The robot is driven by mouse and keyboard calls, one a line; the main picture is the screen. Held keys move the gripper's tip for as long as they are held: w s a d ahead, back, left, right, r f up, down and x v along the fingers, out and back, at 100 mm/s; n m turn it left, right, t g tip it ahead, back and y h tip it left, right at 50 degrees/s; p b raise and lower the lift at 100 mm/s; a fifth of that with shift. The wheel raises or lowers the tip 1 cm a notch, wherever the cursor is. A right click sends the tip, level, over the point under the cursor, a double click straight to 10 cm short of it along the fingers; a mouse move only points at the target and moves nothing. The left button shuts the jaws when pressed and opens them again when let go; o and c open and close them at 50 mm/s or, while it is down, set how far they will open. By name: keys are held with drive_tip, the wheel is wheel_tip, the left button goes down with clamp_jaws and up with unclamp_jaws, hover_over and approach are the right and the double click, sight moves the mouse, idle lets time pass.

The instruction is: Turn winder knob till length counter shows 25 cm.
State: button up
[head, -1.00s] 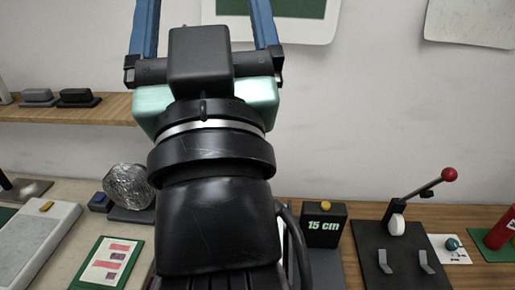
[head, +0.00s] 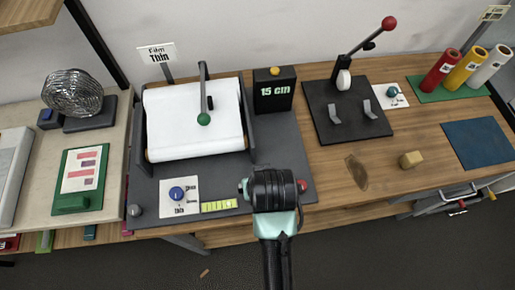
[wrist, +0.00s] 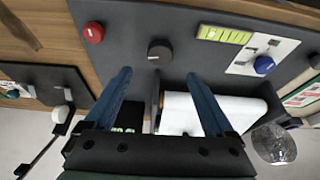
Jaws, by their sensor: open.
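The length counter (head: 275,92) is a dark box with a yellow button on top and reads 15 cm. A round dark knob (wrist: 160,52) on the winder's base shows in the wrist view, just beyond and between my fingertips; it looks apart from them. In the head view my wrist covers that spot. My gripper (wrist: 158,76) is open, its two blue fingers spread and empty. In the head view its dark wrist (head: 273,188) is over the base's front right, fingers hidden. The winder (head: 250,125) carries a white film roll (head: 190,130) and a green-tipped lever (head: 203,118).
A red knob (head: 303,186) is right beside my wrist. A blue dial (head: 178,194) and yellow-green strip (head: 219,206) are to the left. A red-balled lever press (head: 345,110) stands right, with a tan block (head: 411,159) nearer. The front right wood (head: 350,185) is mostly clear.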

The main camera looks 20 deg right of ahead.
drive_tip(key=x, duration=0.9)
drive_tip(key=shift+w+p, duration=0.15)
drive_tip(key=shift+p, duration=0.15)
drive_tip(key=shift+c, duration=0.3)
drive_tip(key=c, duration=1.3)
drive_tip(key=shift+n, duration=0.4)
drive_tip(key=n+y+p, duration=0.1)
drive_tip(key=n, duration=0.1)
drive_tip(key=shift+d+n, duration=0.15)
drive_tip(key=shift+n, duration=0.25)
drive_tip(key=shift+d+n+y, duration=0.1)
drive_tip(key=shift+n+y, duration=0.5)
drive_tip(key=shift+n, duration=0.7)
drive_tip(key=shift+n+y, duration=0.6)
drive_tip(key=shift+n, duration=0.7)
